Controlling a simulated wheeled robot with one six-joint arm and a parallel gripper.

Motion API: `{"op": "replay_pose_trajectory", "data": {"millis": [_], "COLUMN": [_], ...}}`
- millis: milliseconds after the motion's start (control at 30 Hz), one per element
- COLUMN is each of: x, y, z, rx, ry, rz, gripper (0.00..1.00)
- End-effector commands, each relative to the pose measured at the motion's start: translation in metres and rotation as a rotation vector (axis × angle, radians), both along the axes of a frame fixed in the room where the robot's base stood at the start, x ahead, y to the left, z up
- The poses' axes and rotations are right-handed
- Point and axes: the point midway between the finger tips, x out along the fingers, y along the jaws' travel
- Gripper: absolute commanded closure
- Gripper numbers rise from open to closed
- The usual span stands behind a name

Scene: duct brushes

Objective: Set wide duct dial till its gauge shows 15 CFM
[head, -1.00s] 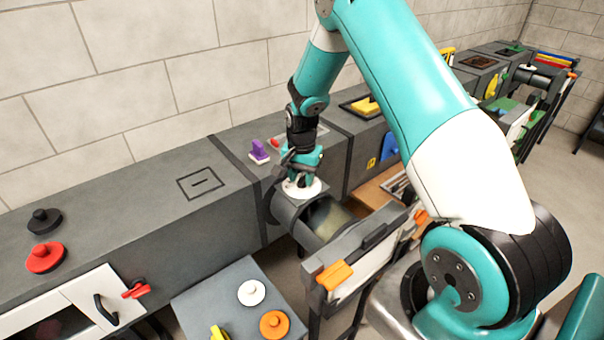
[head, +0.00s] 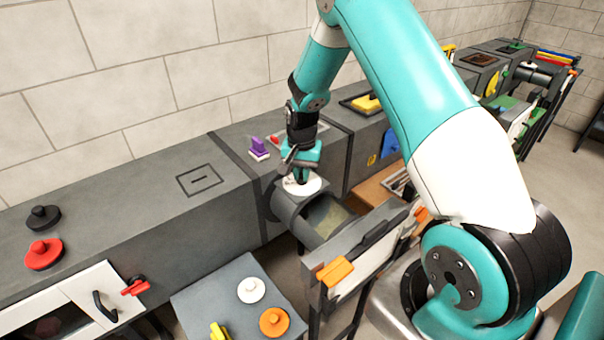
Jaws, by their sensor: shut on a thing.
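My gripper (head: 301,174) points down in the head view at the middle of the picture. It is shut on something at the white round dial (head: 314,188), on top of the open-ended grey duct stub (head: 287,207). The fingers and arm hide the grip and much of the dial's face. I cannot make out a gauge reading.
A purple knob (head: 259,146) stands on the duct just left of my gripper. Black (head: 43,217) and red (head: 43,254) knobs sit at the far left. A grey side table (head: 215,291) holds white and orange knobs. An orange-handled panel (head: 335,273) stands in front.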

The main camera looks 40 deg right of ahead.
Motion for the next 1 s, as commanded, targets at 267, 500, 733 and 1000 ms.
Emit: {"op": "replay_pose_trajectory", "data": {"millis": [267,500,733,1000], "x": [0.0002,0.0003,0.0004,0.0004], "y": [-0.0004,-0.0007,-0.0007,-0.0007], "z": [-0.0002,0.0005,0.001,0.0013], "rx": [0.0,0.0,-0.001,-0.001], "ry": [-0.001,-0.001,-0.002,-0.002], "rz": [0.19,0.309,0.358,0.365], "gripper": [1.0,1.0,1.0,1.0]}}
